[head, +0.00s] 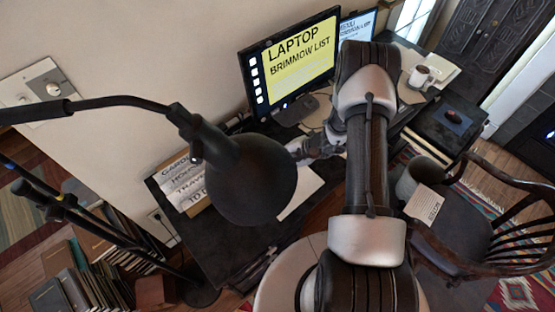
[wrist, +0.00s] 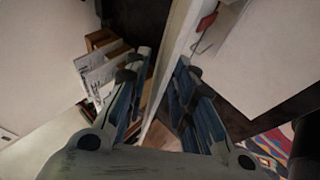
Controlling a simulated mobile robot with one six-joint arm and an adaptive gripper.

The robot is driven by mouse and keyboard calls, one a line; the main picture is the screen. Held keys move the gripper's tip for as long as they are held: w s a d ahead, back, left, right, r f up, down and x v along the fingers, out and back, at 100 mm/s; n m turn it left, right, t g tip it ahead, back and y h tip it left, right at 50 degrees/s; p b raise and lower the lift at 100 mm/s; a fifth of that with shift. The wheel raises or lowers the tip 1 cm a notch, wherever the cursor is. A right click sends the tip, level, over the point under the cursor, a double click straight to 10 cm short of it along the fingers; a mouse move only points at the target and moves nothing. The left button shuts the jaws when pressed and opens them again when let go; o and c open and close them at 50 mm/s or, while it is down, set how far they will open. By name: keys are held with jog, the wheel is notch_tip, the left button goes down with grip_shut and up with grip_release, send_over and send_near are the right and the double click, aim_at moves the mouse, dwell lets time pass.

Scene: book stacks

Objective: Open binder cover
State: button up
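No binder can be made out with certainty. In the head view a flat white sheet or cover (head: 302,192) lies on the dark desk, partly hidden behind the lamp head and my arm. My gripper (head: 298,152) is above the desk, just behind this white piece. In the wrist view my gripper (wrist: 162,62) has its two fingers apart. A pale, narrow edge or panel (wrist: 172,75) runs between the fingers; whether they touch it cannot be told. A large pale surface (wrist: 262,60) lies to its right, with a small red piece (wrist: 206,22) near its top.
A black lamp head (head: 252,180) hangs over the desk (head: 215,235) in the foreground. A yellow-screened monitor (head: 290,65) stands behind my gripper. Labelled folders (head: 183,185) stand at the desk's left end. A wooden chair (head: 480,245) is at the right.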

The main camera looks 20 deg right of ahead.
jog(key=v, duration=1.2)
jog(key=shift+c, duration=0.4)
